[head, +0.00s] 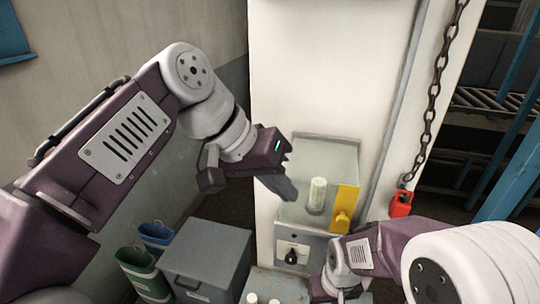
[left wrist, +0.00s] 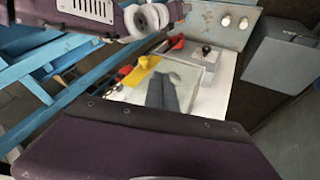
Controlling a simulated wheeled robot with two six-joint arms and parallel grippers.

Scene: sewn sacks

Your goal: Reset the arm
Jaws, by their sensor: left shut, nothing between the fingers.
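My left arm reaches in from the left in the head view. Its left gripper (head: 285,188) is shut and empty, with dark fingers pointing down and right beside a clear-topped box (head: 325,150). In the left wrist view the left gripper (left wrist: 165,95) shows as two dark fingers together, in front of the same box. My right arm comes in from the lower right in the head view, folded low before the box. The fingers of my right gripper cannot be made out there.
A pale cylinder (head: 317,194) and a yellow piece (head: 344,208) are at the box. Below is a grey panel with a black knob (head: 291,256). A red padlock (head: 401,203) hangs on a chain. A grey bin (head: 207,262) and green bucket (head: 145,274) stand lower left.

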